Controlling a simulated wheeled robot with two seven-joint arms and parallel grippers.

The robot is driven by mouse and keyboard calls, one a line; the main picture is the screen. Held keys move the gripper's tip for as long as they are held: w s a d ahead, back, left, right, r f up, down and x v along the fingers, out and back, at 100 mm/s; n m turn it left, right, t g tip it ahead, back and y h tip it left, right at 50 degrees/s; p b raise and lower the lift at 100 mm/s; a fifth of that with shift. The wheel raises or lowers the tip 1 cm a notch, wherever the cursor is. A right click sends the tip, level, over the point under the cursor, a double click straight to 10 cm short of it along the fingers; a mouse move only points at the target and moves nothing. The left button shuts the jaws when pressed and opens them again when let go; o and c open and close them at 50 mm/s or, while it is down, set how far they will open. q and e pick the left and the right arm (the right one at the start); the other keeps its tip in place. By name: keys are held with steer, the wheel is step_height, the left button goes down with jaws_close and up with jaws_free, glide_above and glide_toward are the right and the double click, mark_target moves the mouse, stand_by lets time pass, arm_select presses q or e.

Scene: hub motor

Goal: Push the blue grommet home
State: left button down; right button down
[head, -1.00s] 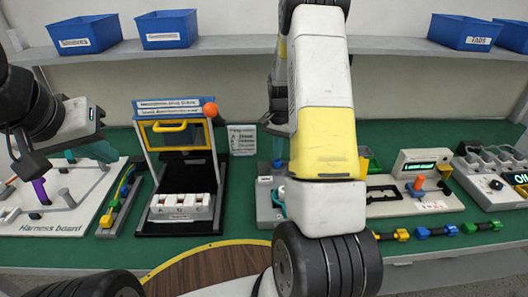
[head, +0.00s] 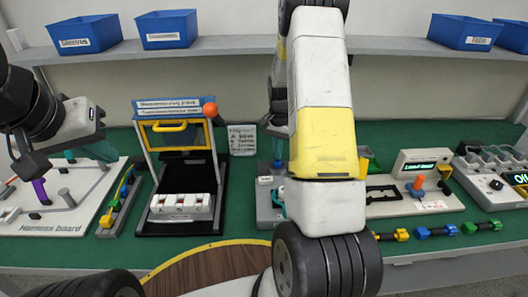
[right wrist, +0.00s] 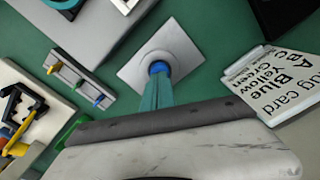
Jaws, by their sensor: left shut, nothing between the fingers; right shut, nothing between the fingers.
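The blue grommet (right wrist: 159,69) sits at the middle of a grey square plate (right wrist: 178,46) in the right wrist view. Only its upper edge shows; the fingers cover the rest. My right gripper (right wrist: 157,82) is shut and empty, its teal fingertips right at the grommet. They look to be touching or very close to it; I cannot tell which, nor how deep the grommet sits. In the head view my right arm hides most of this spot. My left gripper (head: 103,152) is shut and empty above the harness board (head: 80,215) at the left.
A plug card (right wrist: 280,85) stands right of the plate in the right wrist view. A black-framed station (head: 180,218) with white blocks stands left of my right arm. A small display unit (head: 425,172) and coloured connectors (head: 440,231) are at the right. Blue bins (head: 85,33) line the shelf.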

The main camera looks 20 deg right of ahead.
steer(key=shift+f, duration=0.9)
stand_by(0.3)
steer(key=shift+r, duration=3.55)
steer(key=s+a+r+n+t, duration=0.1)
steer(key=s+a+r, duration=0.2)
steer(key=r, duration=0.3)
steer(key=s+a+r+n+t+y, duration=0.1)
steer(key=s+a+r+n, duration=0.15)
steer(key=r, duration=0.25)
steer(key=s+a+r+n+t, duration=0.1)
steer(key=s+a+r, duration=0.1)
steer(key=s+r, duration=0.3)
steer(key=s+a+r+n+t, duration=0.1)
steer(key=s+a+r+n, duration=0.1)
steer(key=s, duration=0.5)
steer(key=s+a+r+n+t+y, duration=0.1)
steer(key=s+a+r+n+t, duration=0.1)
steer(key=s, duration=0.6)
step_height(320, 180, up, 3)
steer(key=a+n, duration=0.1)
steer(key=a, duration=0.1)
steer(key=shift+s+a, duration=0.15)
steer(key=shift+a, duration=0.15)
